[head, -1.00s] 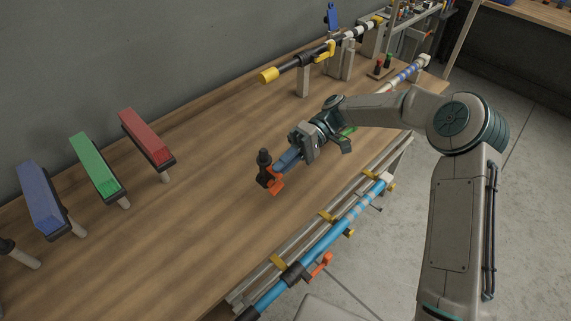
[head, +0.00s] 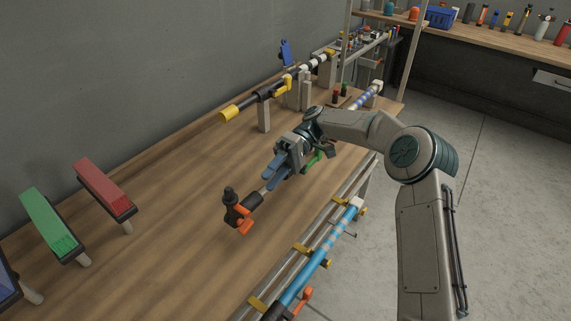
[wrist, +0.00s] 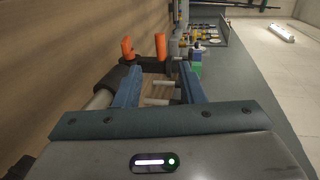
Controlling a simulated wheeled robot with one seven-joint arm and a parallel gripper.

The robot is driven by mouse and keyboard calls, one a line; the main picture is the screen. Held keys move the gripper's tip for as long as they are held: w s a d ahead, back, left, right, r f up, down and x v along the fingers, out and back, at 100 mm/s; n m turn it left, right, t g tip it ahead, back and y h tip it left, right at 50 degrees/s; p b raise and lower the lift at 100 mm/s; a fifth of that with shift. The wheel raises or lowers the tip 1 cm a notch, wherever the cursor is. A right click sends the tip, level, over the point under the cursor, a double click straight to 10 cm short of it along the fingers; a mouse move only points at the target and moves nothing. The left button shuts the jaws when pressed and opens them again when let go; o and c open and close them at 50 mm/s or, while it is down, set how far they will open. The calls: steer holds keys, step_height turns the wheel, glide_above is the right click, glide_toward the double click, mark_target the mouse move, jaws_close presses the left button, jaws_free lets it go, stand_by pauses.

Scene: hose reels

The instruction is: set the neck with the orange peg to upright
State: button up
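A dark neck end (head: 230,208) with an orange peg (head: 242,223) is at mid table in the head view. A black sleeve (head: 253,201) and a pale rod run from it toward my gripper (head: 267,175); the neck looks laid low and not upright. My gripper is open and empty, its blue fingers apart, just behind the peg. In the wrist view, two orange parts (wrist: 160,46) stand on a dark crosspiece (wrist: 150,63) past my fingertips (wrist: 159,72). The black sleeve (wrist: 115,80) lies left of the left finger. I cannot tell whether they touch.
Red (head: 103,187) and green (head: 52,226) blocks on posts stand at the left. A yellow-tipped black neck (head: 240,107) is at the back. A blue tube (head: 322,250) runs along the front rail. A green part (head: 313,159) sits under my wrist. The left-middle tabletop is clear.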

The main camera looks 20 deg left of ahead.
steer(key=shift+b+v, duration=0.3)
steer(key=shift+v, duration=2.35)
steer(key=s+d+r+m+t+h, duration=0.1)
steer(key=s+d+r+m+t, duration=0.1)
steer(key=s+d+m+t, duration=0.3)
steer(key=s+d+r+m+t+h, duration=0.1)
steer(key=s+d+r+t, duration=0.15)
steer(key=d, duration=0.55)
steer(key=s+d+r+m+t+h, duration=0.1)
steer(key=s+d+r+m+t, duration=0.15)
steer(key=d+t, duration=0.3)
steer(key=s+d+f+m+t+h, duration=0.1)
steer(key=s+d+m+t, duration=0.1)
steer(key=s+d, duration=0.3)
steer(key=s+d+f+m+t+h, duration=0.1)
steer(key=s+d+f+m+t, duration=0.1)
steer(key=s+d, duration=0.4)
steer(key=d+m, duration=0.1)
steer(key=d, duration=0.2)
steer(key=shift+s+d+m, duration=0.35)
steer(key=shift+d, duration=0.05)
steer(key=shift+a+f, duration=0.1)
steer(key=shift+a, duration=0.05)
